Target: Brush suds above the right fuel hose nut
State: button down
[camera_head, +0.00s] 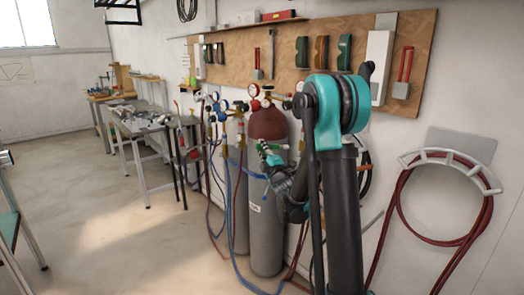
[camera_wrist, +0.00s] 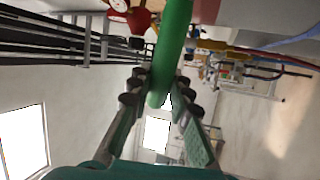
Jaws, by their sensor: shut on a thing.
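My gripper (camera_wrist: 158,88) is shut on a long green handle (camera_wrist: 174,45), which runs up out of the top of the wrist view. I take it as the brush; its bristles are out of view there. In the head view my gripper (camera_head: 268,160) is in front of the red-topped gas cylinder (camera_head: 268,125), with a green piece at its tip. Brass fittings (camera_wrist: 215,46) with blue and red hoses lie to the right of the handle in the wrist view. I cannot tell which is the right fuel hose nut, and I see no suds.
Red and blue regulators (camera_head: 240,106) sit around the cylinder tops. Hoses hang down to the floor. A tool board (camera_head: 285,58) is on the wall behind. A coiled red hose (camera_head: 400,200) hangs at right. A metal workbench (camera_head: 140,122) stands at left, with open floor before it.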

aim_at(280, 146)
jog(key=shift+w+d, duration=0.7)
jog(key=shift+d, duration=0.25)
jog(key=shift+w+d, duration=0.7)
jog(key=shift+d, duration=0.25)
jog(key=shift+w+d, duration=0.6)
jog(key=shift+d, duration=0.25)
jog(key=shift+s+d, duration=0.55)
jog(key=shift+s, duration=0.35)
jog(key=shift+s+d, duration=0.55)
jog(key=shift+s, duration=0.3)
jog(key=shift+a, duration=0.1)
jog(key=shift+w+a, duration=0.6)
jog(key=shift+w, duration=0.25)
jog(key=shift+w+a, duration=0.6)
jog(key=shift+w, duration=0.2)
